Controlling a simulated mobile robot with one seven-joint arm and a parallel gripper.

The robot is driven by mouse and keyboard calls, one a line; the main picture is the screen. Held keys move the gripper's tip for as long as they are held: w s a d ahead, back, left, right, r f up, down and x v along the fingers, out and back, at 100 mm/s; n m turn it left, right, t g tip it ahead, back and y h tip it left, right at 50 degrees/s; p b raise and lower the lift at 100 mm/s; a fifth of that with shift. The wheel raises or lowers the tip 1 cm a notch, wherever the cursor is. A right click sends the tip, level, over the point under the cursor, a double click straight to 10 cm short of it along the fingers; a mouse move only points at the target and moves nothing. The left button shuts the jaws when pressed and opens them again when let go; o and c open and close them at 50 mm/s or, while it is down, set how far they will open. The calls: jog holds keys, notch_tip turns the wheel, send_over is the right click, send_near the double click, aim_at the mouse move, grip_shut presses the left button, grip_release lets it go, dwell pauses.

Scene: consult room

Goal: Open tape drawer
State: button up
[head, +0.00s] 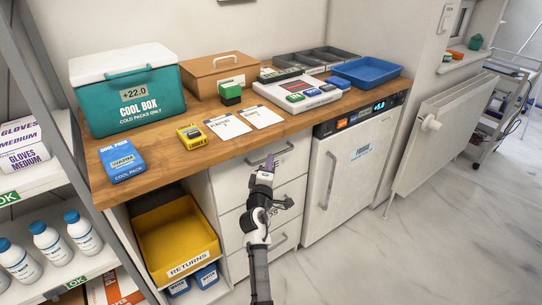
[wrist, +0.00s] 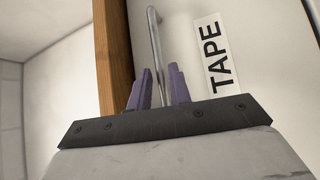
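The tape drawer (head: 233,183) is the top one of a white stack under the wooden counter, and it looks closed. Its metal handle (head: 283,151) also shows in the wrist view (wrist: 155,35), beside a label (wrist: 218,55) reading TAPE. My gripper (head: 269,162) is at this handle in the head view. In the wrist view my gripper (wrist: 160,78) has its purple fingers apart, one on either side of the handle bar. Small gaps show between bar and fingers. How deep the bar sits between the fingers is hard to tell.
Two more drawers are below; the middle handle (head: 286,203) is close to my wrist. A small fridge (head: 340,185) stands right of the stack, a yellow returns bin (head: 165,238) left. The counter edge (head: 190,171) overhangs the drawers. The floor (head: 400,255) in front is clear.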

jog(key=shift+x, duration=1.95)
jog(key=shift+a, duration=0.1)
jog(key=shift+c, duration=0.3)
grip_shut()
